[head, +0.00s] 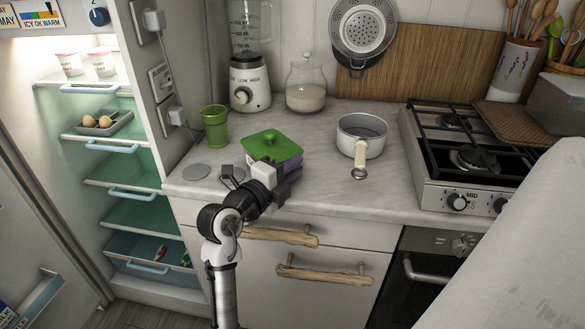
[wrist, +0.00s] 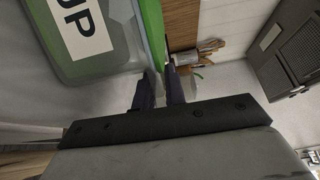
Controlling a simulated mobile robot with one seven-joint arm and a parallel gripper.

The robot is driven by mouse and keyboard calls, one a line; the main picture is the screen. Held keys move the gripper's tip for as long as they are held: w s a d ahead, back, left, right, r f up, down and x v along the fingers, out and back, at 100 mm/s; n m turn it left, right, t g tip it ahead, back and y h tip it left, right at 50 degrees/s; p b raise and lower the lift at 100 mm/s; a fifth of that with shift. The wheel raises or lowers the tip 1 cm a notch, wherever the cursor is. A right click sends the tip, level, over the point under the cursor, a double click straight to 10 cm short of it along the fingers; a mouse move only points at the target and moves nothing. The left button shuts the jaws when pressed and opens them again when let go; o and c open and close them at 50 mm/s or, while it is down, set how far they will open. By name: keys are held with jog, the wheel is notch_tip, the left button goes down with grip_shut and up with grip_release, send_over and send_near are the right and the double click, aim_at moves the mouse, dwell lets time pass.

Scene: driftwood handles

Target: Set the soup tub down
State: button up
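The soup tub (head: 272,146) has a green lid and a see-through body; in the head view it is over the left part of the counter, partly hidden by my gripper (head: 279,174). In the wrist view the tub (wrist: 112,62) fills the upper left, with a white label ending in "UP". My gripper's fingers (wrist: 159,84) are close together at the edge of the green lid, one on each side of it, and look shut on the tub. The tub's underside is hidden, so I cannot tell whether it touches the counter.
A green cup (head: 215,126), a blender (head: 249,84) and a glass jar (head: 305,88) stand behind the tub. A saucepan (head: 361,136) and the stove (head: 462,160) are to the right. Counter (head: 325,188) is bare between tub and saucepan. The fridge (head: 118,190) stands open at left.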

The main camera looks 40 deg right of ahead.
jog(key=o, duration=0.4)
jog(key=shift+r, duration=0.1)
jog(key=shift+r+p, duration=0.15)
jog(key=shift+p, duration=0.15)
jog(key=a+b, duration=0.1)
jog(key=a, duration=0.3)
jog(key=s+a+b, duration=0.1)
jog(key=a, duration=0.3)
jog(key=s+a+b, duration=0.1)
jog(key=a+b, duration=0.1)
jog(key=a, duration=0.1)
jog(key=shift+s+a, duration=0.2)
jog(key=shift+a, duration=0.2)
